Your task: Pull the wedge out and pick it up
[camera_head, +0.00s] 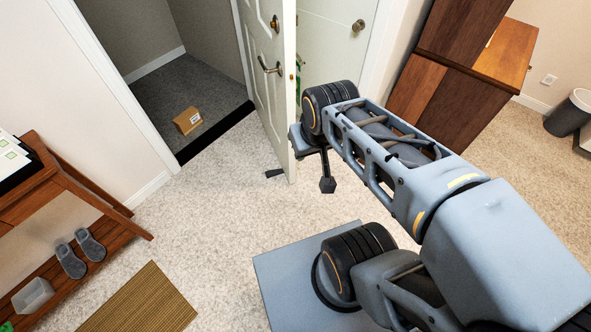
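A small dark wedge (273,173) lies on the pale carpet at the bottom edge of the white open door (265,65). Its thin end points left, and its right end meets the door's lower edge, where I cannot tell how much is underneath. My gripper (327,185) hangs from the end of my arm, to the right of the wedge and the door edge, apart from the wedge in the picture. One dark finger shape shows, and the rest is hidden by the wrist. I cannot tell whether it is open or shut, and I see nothing held in it.
A cardboard box (187,120) sits on the grey floor beyond the doorway. A wooden bench (75,190) with slippers (81,253) stands at left, near a brown mat (140,303). A wooden cabinet (440,90) stands at upper right. Carpet left of the wedge is clear.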

